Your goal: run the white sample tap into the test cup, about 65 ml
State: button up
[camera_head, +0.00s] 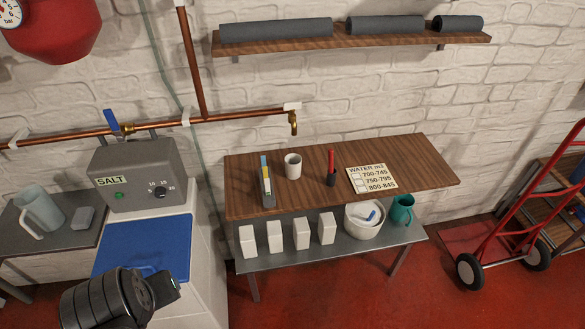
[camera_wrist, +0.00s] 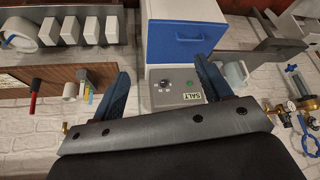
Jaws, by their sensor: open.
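The white sample tap (camera_head: 293,106) is at the right end of the copper pipe. Its brass spout points down, above the wooden bench top. The test cup (camera_head: 293,166) looks like the small white cup standing upright on the bench, below the tap and apart from it. It also shows in the wrist view (camera_wrist: 70,90), which is upside down. I cannot tell whether anything is in it. My gripper (camera_wrist: 161,64) is open and empty, its two blue-grey fingers spread before the salt unit. In the head view only my dark wrist shows at lower left, well away from tap and cup.
The wooden bench (camera_head: 235,190) also bears a strip holder (camera_head: 267,185), a red pen (camera_head: 331,165) and a water card (camera_head: 371,178). A blue-handled valve (camera_head: 112,122) is on the pipe at left, above the salt unit (camera_head: 150,175). A red hand truck (camera_head: 515,225) stands right.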

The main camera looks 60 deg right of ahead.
jog(key=w+d+r+m+t, duration=0.2)
jog(key=w+d+r+m, duration=0.15)
jog(key=d+m, duration=0.35)
jog(key=w+d+r+m+t, duration=0.1)
jog(key=w+d+r+m, duration=0.1)
jog(key=w+d+m, duration=0.5)
jog(key=w+d+r+m+t, duration=0.2)
jog(key=d+r+m, duration=0.1)
jog(key=d+m, duration=0.4)
jog(key=m+h, duration=0.7)
jog(key=m, duration=1.2)
send_near(293, 103)
jog(key=x, duration=1)
jog(key=shift+w+d+f, duration=0.15)
jog(key=shift+w+d, duration=0.05)
jog(key=shift+w, duration=0.1)
jog(key=c, duration=1)
